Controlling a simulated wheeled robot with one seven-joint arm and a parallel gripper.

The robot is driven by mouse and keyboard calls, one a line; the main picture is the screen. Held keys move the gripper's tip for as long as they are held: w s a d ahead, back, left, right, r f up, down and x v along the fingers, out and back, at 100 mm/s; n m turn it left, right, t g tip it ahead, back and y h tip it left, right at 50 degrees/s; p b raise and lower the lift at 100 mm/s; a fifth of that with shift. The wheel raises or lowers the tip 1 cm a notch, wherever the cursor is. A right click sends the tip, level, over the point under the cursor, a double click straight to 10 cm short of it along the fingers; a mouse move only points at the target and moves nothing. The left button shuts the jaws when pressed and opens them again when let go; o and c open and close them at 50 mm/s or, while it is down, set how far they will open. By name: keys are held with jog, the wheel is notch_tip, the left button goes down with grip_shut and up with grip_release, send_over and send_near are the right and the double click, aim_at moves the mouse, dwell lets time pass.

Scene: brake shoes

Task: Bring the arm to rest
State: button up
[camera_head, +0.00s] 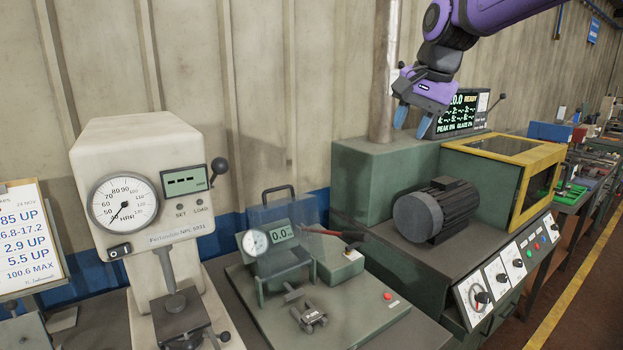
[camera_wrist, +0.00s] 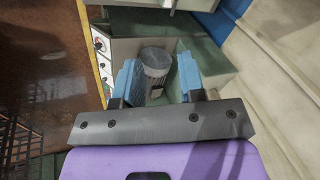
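My gripper (camera_head: 412,122) is high at the upper right of the head view, on the end of my purple arm. Its two blue fingers are spread apart with nothing between them. It hangs in the air above the green machine (camera_head: 390,165) and in front of the display reading READY (camera_head: 463,110). In the wrist view my gripper (camera_wrist: 160,84) points down toward the dark motor (camera_wrist: 157,62), which shows between the fingers but lies farther off, apart from them.
A hardness tester (camera_head: 135,190) with a round dial stands at left beside a limits sheet (camera_head: 28,235). A green fixture (camera_head: 300,300) with a dial gauge is at centre. The motor (camera_head: 440,208) and a yellow-framed guard box (camera_head: 510,165) stand at right. The air around my gripper looks clear.

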jog(key=s+d+f+n, duration=0.2)
jog(key=s+d+f, duration=0.1)
jog(key=s, duration=0.6)
jog(key=s+d+f+n+t+h, duration=0.1)
jog(key=s+d+f+n, duration=0.1)
jog(key=s, duration=0.8)
jog(key=s+d+f+n+h, duration=0.1)
jog(key=s+d+f, duration=0.3)
jog(key=s, duration=0.6)
jog(key=d+n, duration=0.1)
jog(key=d, duration=0.1)
jog(key=shift+s+d+n+t, duration=0.2)
jog(key=shift+d+n+t, duration=0.1)
